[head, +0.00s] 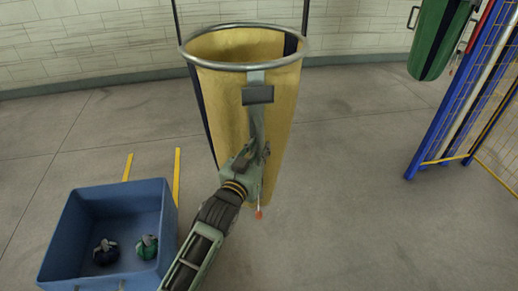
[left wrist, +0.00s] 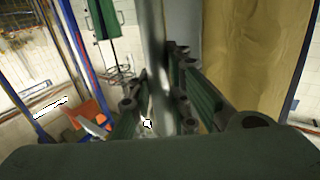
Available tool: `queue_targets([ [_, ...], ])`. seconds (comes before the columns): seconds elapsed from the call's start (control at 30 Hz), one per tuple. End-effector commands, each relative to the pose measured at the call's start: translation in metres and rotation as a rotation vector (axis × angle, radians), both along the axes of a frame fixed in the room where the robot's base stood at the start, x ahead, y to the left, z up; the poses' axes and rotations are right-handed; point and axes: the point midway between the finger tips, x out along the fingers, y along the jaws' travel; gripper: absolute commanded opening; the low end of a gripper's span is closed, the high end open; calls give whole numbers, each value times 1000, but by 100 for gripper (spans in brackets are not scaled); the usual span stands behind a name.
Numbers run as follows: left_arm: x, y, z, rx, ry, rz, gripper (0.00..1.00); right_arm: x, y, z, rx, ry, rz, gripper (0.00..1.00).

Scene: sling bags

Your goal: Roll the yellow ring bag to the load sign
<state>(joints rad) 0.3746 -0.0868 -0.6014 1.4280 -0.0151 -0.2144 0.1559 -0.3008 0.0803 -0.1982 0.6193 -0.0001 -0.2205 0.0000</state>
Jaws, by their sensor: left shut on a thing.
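The yellow ring bag (head: 222,110) hangs open-topped from a round metal ring (head: 185,53) in the middle of the head view. It has dark side strips and a grey tab at its front. My left gripper (head: 258,150) is in front of the bag, shut on a grey upright bar that comes down from the ring. In the left wrist view the bar (left wrist: 156,40) runs between the fingers (left wrist: 160,105), with the yellow cloth (left wrist: 255,60) close by on the right. My right gripper is not in view. I see no load sign.
A blue crate (head: 68,225) with two small dark and green bundles stands at lower left, near yellow floor lines (head: 177,175). A green bag (head: 440,40) hangs at upper right beside a blue and yellow fence (head: 440,110). The floor right of the bag is clear.

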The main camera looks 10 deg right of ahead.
Motion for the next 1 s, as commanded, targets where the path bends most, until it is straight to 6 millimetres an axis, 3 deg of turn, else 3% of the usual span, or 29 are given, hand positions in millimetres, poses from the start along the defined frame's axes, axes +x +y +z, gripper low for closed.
queue_targets([
  [0.03, -2, -2, -7, 7, 12, -3, 0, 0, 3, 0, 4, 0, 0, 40],
  [0.33, -2, -1, -7, 7, 12, -2, 0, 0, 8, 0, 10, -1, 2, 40],
  [0.37, -2, -1, -8, 7, 12, -2, 18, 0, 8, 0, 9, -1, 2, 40],
  [0.57, -1, -1, -5, 4, 7, -1, 36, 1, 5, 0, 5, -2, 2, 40],
  [1.0, -7, 5, -2, 2, 2, 0, 36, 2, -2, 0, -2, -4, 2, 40],
])
